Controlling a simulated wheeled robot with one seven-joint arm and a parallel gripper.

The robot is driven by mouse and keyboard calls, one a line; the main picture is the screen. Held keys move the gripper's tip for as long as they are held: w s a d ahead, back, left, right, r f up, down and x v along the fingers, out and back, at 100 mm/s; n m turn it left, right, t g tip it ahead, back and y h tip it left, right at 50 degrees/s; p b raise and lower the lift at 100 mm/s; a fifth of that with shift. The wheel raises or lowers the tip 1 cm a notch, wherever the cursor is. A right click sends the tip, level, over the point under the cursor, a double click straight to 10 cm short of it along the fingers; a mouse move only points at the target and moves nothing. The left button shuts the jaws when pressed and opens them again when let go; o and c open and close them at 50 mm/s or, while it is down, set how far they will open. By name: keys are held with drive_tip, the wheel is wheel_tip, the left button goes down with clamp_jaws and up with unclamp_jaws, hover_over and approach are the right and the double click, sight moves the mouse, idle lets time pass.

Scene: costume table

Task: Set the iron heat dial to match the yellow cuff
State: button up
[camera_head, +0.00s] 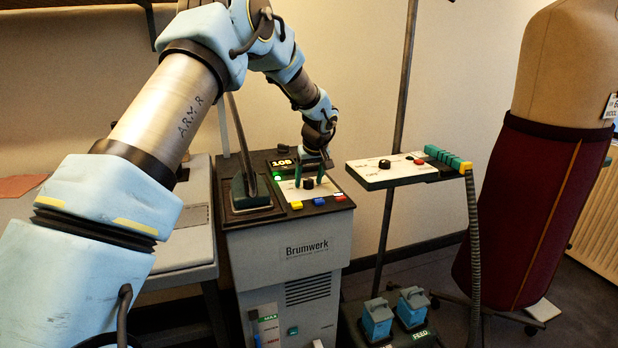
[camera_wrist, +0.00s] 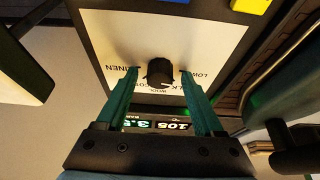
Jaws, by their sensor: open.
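The black heat dial (camera_head: 308,183) sits on a white plate on top of the grey Brumwerk unit (camera_head: 307,249). In the wrist view the dial (camera_wrist: 160,71) stands between my fingertips, with labels such as LINEN, WOOL and LOW around it, partly hidden. Its pointer direction is unclear. My gripper (camera_wrist: 158,76) is open, its green fingers on either side of the dial with small gaps showing. A yellow piece (camera_head: 466,168) at the top of the ribbed hose may be the cuff; I cannot tell for sure.
A lit display (camera_head: 282,162) is behind the dial; yellow (camera_head: 296,205), blue (camera_head: 319,202) and red (camera_head: 340,198) buttons are in front. The iron (camera_head: 245,187) stands at left. A side panel (camera_head: 395,171) with another knob and a dress form (camera_head: 540,190) are at right.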

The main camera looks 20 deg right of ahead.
clamp_jaws()
idle(0.6)
